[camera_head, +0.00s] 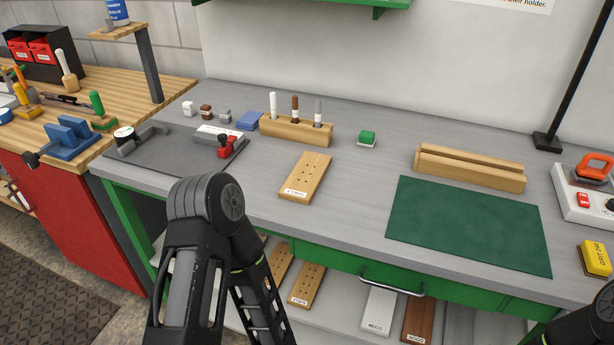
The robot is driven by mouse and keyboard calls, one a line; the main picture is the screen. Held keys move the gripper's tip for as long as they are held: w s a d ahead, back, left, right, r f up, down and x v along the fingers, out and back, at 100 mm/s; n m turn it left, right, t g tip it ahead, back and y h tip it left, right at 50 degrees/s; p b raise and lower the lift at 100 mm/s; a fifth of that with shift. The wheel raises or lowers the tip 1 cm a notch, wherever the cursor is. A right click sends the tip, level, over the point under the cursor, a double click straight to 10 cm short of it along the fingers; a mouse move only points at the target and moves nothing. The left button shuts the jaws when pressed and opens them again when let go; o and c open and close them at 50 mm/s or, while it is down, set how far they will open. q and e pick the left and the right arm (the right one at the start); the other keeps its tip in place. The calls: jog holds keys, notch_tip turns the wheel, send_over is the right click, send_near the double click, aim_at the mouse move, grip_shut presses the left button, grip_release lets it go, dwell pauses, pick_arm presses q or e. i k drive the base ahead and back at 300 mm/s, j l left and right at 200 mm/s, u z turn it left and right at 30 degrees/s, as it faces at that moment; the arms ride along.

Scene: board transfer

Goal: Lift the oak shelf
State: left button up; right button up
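A light oak-coloured board (305,176) with several small holes and a white label lies flat on the grey bench top (350,215), left of the green mat. The label is too small to read surely, so I cannot tell whether this is the oak shelf. Similar light boards with holes lie on the rack under the bench, one of them (307,285) in plain view. My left arm shows at the bottom centre, in front of the bench, and my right arm shows only at the bottom right corner. Neither gripper is in view.
A green mat (470,226) and a slotted wooden block (470,167) are at the right. A wooden marker holder (296,129) and a small green block (367,138) stand behind the board. A dark mat (165,161) with tools is at the left. A drawer handle (392,283) juts from the front.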

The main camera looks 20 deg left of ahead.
aim_at(302, 184)
jog(key=j+u, duration=0.15)
jog(key=j, duration=0.5)
jog(key=j+u, duration=0.15)
jog(key=j, duration=0.45)
jog(key=i+j+u, duration=0.15)
jog(key=j, duration=0.45)
jog(key=j+u, duration=0.2)
jog(key=j, duration=0.45)
